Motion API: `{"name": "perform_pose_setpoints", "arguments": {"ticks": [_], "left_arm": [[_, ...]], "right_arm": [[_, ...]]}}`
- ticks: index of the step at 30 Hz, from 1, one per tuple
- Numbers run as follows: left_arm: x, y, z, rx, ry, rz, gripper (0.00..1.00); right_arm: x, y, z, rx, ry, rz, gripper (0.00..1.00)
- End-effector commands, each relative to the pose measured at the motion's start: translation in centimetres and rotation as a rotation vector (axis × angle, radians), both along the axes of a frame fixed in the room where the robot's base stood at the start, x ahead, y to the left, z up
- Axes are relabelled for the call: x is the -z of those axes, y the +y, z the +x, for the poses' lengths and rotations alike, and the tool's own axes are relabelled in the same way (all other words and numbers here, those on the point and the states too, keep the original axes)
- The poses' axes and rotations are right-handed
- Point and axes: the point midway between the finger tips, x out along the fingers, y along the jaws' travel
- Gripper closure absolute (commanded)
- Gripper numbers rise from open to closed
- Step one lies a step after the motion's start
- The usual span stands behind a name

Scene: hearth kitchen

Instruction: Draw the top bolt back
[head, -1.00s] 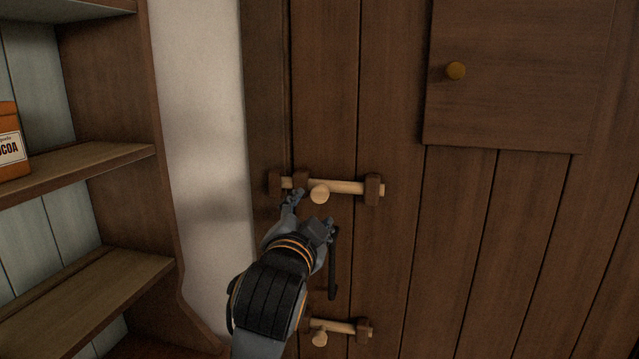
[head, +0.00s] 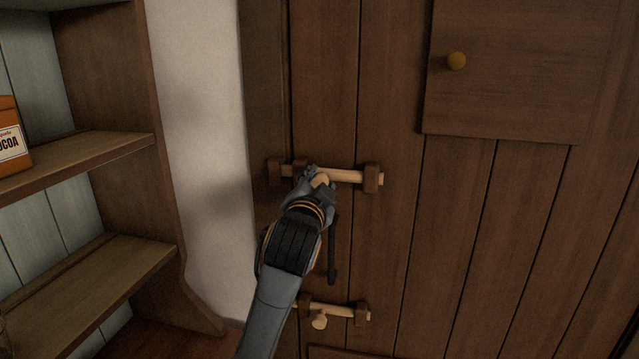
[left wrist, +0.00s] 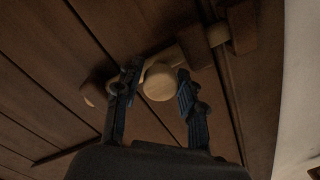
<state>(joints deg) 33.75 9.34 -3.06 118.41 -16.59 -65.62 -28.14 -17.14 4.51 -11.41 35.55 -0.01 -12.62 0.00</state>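The top bolt (head: 348,176) is a pale wooden bar lying across the dark plank door, running through brown brackets. Its left end reaches toward the leftmost bracket (head: 274,172) on the frame, and its right end pokes slightly past the right bracket (head: 372,179). My left gripper (head: 318,178) is at the bolt's round knob, partly hiding it in the head view. In the left wrist view the knob (left wrist: 159,82) sits between the two fingers of the left gripper (left wrist: 157,82), with small gaps showing on both sides. My right gripper is in neither view.
A lower bolt (head: 345,311) with its own knob sits below. A black door handle (head: 333,255) hangs just right of my left wrist. Shelves (head: 90,155) with a cocoa tin (head: 12,140) stand left.

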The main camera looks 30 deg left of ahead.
Motion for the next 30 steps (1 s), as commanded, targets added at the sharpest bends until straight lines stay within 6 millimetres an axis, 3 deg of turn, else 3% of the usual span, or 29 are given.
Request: {"name": "perform_pose_setpoints", "arguments": {"ticks": [1, 4, 5, 11, 20, 29, 30], "left_arm": [[0.0, 0.0, 0.0, 0.000, 0.000, 0.000, 0.77], [0.0, 0.0, 0.0, 0.000, 0.000, 0.000, 0.97], [0.0, 0.0, 0.0, 0.000, 0.000, 0.000, 1.00], [0.0, -0.3, 0.1, 0.001, 0.000, -0.001, 1.00], [0.0, -4.7, 1.2, 0.003, 0.002, -0.002, 1.00], [0.0, -5.0, 1.3, 0.004, 0.000, -0.001, 1.00], [0.0, -5.0, 1.3, 0.004, 0.000, -0.001, 0.62]], "right_arm": [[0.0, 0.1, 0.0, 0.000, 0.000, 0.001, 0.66], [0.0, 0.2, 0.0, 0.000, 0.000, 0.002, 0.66], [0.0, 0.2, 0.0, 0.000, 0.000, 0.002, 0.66], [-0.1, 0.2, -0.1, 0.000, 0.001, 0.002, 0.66], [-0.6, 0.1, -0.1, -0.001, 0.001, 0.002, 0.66], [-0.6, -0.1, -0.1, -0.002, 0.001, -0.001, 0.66], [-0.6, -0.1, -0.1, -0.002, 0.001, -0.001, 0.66]]}}
